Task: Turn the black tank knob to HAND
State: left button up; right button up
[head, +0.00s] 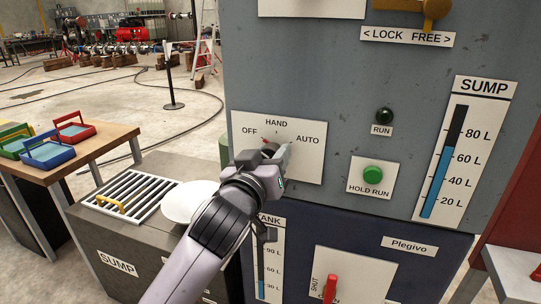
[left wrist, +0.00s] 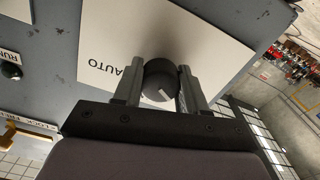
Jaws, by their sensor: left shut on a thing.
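The black knob (left wrist: 158,75) sits on a white plate (head: 305,160) marked OFF, HAND and AUTO, on the grey cabinet front. In the left wrist view it lies between the two fingers of my left gripper (left wrist: 160,88), which are shut on it. A pale mark shows on the knob, but I cannot tell which word it points to. In the head view my left gripper (head: 273,153) covers most of the knob. The AUTO word shows upside down in the left wrist view; OFF and HAND are hidden there. My right gripper is not in view.
A green HOLD RUN button (head: 373,174) and a dark RUN lamp (head: 384,115) are right of the plate. A red handle (head: 330,288) and the TANK gauge (head: 270,270) are below. A yellow-brown lever (head: 428,12) is above. A SUMP box with a grating (head: 130,195) stands at left.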

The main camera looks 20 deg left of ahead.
pick_arm(q)
jog(key=shift+m+p, duration=1.1)
jog(key=shift+p, duration=0.15)
jog(key=shift+m+p, duration=0.8)
jog(key=shift+p, duration=0.15)
jog(key=m+p, duration=0.3)
jog(key=shift+m, duration=0.3)
jog(key=shift+a+m+p, duration=0.1)
jog(key=shift+m+p, duration=0.8)
jog(key=shift+m, duration=0.2)
jog(key=shift+f+m+p, duration=0.15)
jog(key=shift+m+p, duration=0.5)
jog(key=shift+m, duration=0.35)
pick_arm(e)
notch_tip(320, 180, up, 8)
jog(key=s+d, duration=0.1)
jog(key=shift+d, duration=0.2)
pick_arm(q)
jog(key=o, duration=0.9)
jog(key=shift+o, duration=0.8)
